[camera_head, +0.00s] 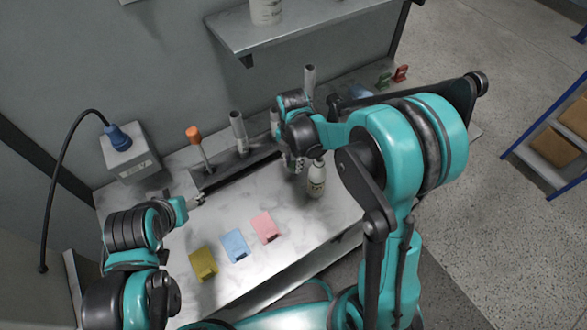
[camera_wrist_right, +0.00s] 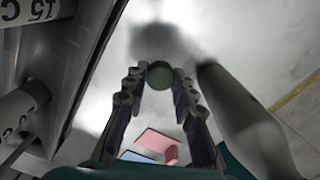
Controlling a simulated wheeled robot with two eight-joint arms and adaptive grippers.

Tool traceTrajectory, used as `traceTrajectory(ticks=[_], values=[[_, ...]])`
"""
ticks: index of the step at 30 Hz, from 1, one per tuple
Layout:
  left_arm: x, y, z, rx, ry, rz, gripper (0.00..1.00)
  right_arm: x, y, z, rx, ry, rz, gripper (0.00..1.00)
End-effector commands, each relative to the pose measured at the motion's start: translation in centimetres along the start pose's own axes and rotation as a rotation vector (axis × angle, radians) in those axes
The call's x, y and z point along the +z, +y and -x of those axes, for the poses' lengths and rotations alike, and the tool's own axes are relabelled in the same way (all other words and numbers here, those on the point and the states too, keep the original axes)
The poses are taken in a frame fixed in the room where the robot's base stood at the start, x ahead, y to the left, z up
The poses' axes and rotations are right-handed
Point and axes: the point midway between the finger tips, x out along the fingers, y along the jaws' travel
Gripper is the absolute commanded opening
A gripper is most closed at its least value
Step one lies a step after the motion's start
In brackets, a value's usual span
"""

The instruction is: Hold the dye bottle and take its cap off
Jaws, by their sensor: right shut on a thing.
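The dye bottle (camera_head: 316,182), white with a yellowish label, is upright at the front right of the bench in the head view, just right of my right gripper (camera_head: 296,164). In the right wrist view a dark green round thing, which looks like a cap (camera_wrist_right: 160,75), sits between the fingertips of my right gripper (camera_wrist_right: 159,88), shut on it. A grey tapering shape (camera_wrist_right: 248,120) beside the right finger is probably the bottle. My left gripper (camera_head: 192,202) is at the bench's left end, apart from the bottle; its jaws are too small to read.
Yellow (camera_head: 203,262), blue (camera_head: 235,245) and pink (camera_head: 265,226) pieces lie along the bench front (camera_head: 290,250). Behind them a dark rack (camera_head: 240,170) holds grey cylinders and an orange-topped tool (camera_head: 195,137). A grey box (camera_head: 130,155) stands left. A shelf (camera_head: 300,25) overhangs the back.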

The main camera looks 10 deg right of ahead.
Motion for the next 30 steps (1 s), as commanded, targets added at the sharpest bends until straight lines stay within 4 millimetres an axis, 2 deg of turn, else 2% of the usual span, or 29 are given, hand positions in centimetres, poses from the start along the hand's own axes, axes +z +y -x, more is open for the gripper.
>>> traceTrajectory(ticks=[5,10,22,23,24,30], values=[[0.3,0.0,-0.5,0.0,0.0,-0.002,0.64,0.0,0.0,-1.6,0.0,0.0,0.0,0.0],[0.8,0.0,-1.1,0.0,0.0,-0.003,0.64,0.0,0.0,-4.1,0.0,0.0,0.001,0.0],[1.0,0.0,-1.5,0.0,-0.001,-0.003,0.64,0.0,0.0,-4.7,0.0,0.0,0.001,0.0],[1.0,0.0,-1.4,0.0,-0.001,-0.003,0.64,0.0,0.0,-4.5,0.0,0.0,0.001,0.33],[0.9,0.0,-1.3,0.0,-0.001,-0.003,0.64,0.0,0.0,-4.5,0.0,0.0,0.001,0.44],[0.9,0.0,-1.3,0.0,-0.001,-0.003,0.64,0.0,0.0,-4.5,0.0,0.0,0.001,0.46]])
